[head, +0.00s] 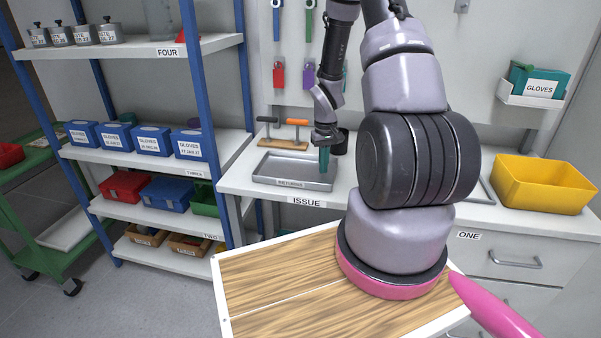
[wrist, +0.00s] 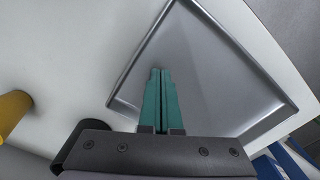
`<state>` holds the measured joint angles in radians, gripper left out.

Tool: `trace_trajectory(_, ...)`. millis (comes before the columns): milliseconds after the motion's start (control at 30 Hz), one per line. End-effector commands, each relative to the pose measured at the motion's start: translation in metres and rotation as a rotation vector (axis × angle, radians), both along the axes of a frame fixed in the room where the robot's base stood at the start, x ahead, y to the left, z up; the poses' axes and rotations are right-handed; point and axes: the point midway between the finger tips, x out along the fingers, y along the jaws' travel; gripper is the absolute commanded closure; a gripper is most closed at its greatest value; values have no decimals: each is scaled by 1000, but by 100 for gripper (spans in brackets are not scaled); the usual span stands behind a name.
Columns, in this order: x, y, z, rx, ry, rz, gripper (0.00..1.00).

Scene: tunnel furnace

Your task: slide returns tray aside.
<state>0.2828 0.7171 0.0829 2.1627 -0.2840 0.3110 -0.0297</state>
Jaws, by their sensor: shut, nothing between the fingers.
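The returns tray (head: 270,168) is a shallow grey metal tray with a label on its front edge. It lies on the white counter behind the ISSUE label, left of my arm. It also shows in the wrist view (wrist: 215,80), empty where visible. My gripper (head: 323,170) has green fingers that are shut with nothing between them. The fingers point down at the tray's right end.
A wooden rack (head: 283,143) with orange- and black-handled tools stands behind the tray. A dark cup (head: 340,141) is behind my gripper. A yellow bin (head: 542,184) sits at the counter's right. Blue-framed shelves (head: 215,120) stand close on the left.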

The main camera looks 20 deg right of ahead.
Motion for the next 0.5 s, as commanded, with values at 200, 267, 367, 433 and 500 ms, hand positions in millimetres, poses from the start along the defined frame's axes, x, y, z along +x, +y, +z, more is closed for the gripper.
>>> trace_trajectory(200,0,0,-7,0,0,-1,100)
trace_trajectory(267,0,0,-7,0,0,-1,100)
trace_trajectory(367,0,0,-7,0,0,-1,100)
trace_trajectory(433,0,0,-7,0,0,-1,100)
trace_trajectory(500,0,0,-7,0,0,0,100)
